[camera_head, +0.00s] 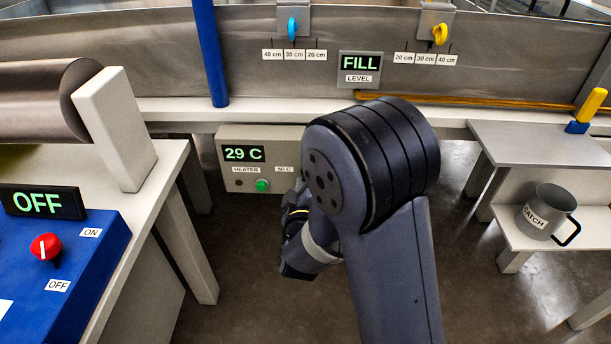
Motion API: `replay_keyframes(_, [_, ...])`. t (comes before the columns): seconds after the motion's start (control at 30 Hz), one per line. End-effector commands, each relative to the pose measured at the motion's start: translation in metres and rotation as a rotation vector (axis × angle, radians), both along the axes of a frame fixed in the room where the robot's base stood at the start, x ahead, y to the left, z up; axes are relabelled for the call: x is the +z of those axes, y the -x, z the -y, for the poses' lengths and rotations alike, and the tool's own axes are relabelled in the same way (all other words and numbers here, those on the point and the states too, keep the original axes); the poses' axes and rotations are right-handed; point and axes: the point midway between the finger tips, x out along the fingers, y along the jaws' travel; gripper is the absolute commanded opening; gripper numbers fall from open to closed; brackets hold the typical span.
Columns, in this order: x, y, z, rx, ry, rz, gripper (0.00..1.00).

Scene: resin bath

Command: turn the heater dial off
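The heater box (229,177) is a pale grey unit under the long tank, left of my arm. Its display (243,153) reads 29 C in green, above labels HEATER and 50 C. A small green knob or button (262,185) sits low on its front, and I cannot tell which way it points. My arm covers the box's right end. My gripper (291,245) hangs below and right of the box, apart from the green knob in the picture. My own arm partly hides it, so its fingers and opening cannot be made out.
A blue control box (95,262) at left has a red knob (45,247), ON and OFF labels and a display reading OFF. A roller (35,100) lies behind it. The tank (140,60) spans the back. A CATCH mug (545,210) stands on the right shelf.

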Motion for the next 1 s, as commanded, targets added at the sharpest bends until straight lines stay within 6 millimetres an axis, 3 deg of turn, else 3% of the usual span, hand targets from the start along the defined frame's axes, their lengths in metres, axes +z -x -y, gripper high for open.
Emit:
replay_keyframes(0.5, [-0.0006, 0.0001, -0.0009, 0.001, 0.42, -0.016, 0.06])
replay_keyframes(1.0, [-0.0025, 0.0, -0.0009, 0.001, 0.562, -0.02, 0.06])
